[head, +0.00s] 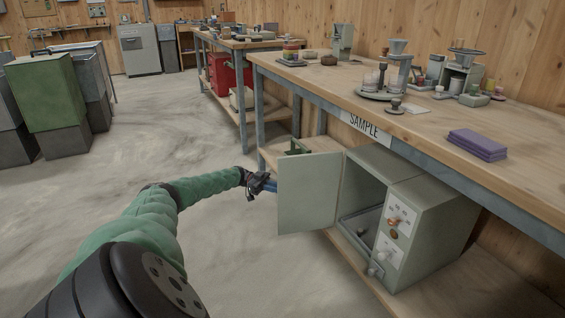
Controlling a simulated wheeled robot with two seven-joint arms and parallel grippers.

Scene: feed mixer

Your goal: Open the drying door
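The grey-green drying oven stands on the shelf under the bench marked "SAMPLE". Its drying door (309,192) is swung wide open, standing out to the left of the oven body (430,236). The dark inside and a tray (366,230) at the bottom of the chamber show. My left gripper (268,186) is at the door's outer left edge, with its bluish fingertips close to or touching it. The door hides part of the fingers, so I cannot tell if they grip anything. My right gripper is not in view.
The control panel (394,228) with knobs is right of the chamber. The bench top (420,112) above carries sample tools and a purple block (477,145). The bench's front edge overhangs the oven. Open concrete floor (170,140) lies to the left; green and grey bins (50,95) stand beyond.

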